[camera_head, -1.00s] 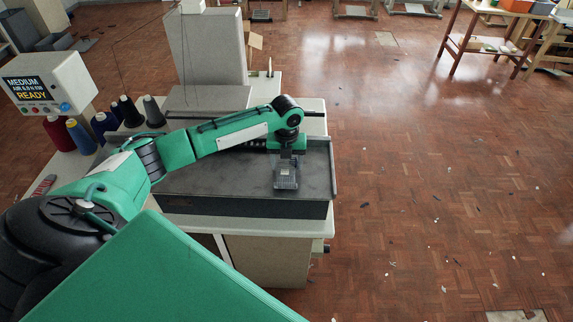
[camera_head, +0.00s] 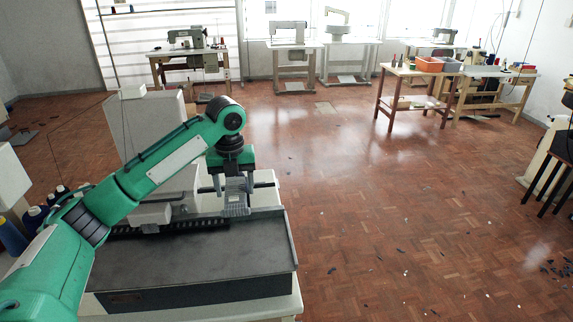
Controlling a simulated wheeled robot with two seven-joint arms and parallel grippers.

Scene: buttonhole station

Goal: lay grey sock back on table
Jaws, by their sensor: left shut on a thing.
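My left gripper (camera_head: 237,203) is shut and points down above the far edge of the dark tray-like table top (camera_head: 190,262) at the station. The bare part of the table top in front of the gripper is empty. My right gripper is not in view.
The pale sewing machine (camera_head: 165,190) stands just behind and left of the gripper. Thread cones (camera_head: 12,236) stand at the left. A wooden table (camera_head: 420,73) with orange bins is far off. The floor to the right is open, with scraps.

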